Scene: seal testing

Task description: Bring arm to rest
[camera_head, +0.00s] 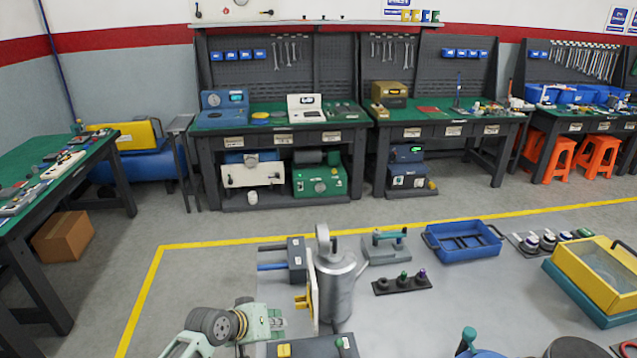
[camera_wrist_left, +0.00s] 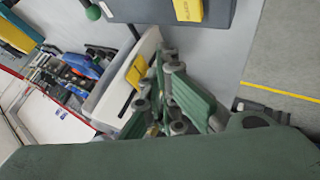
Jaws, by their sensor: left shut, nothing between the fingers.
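My left gripper (camera_head: 277,321) is at the bottom of the head view, its arm coming in from the lower left. Its green fingers are shut and hold nothing. It is left of a white panel with a yellow handle (camera_head: 303,301), which stands beside a grey metal cylinder (camera_head: 338,290). The gap between fingers and panel is hard to judge. In the left wrist view the green finger links (camera_wrist_left: 185,95) are close to the white panel (camera_wrist_left: 125,85) and its yellow piece. My right gripper is not in view.
The grey table (camera_head: 420,300) holds a dark block (camera_head: 297,259), a blue tray (camera_head: 462,239), a small black stand (camera_head: 402,285) and a yellow-framed box (camera_head: 597,275). A dark box (camera_head: 312,347) lies at the near edge. Floor left of the table is clear. Workbenches line the wall.

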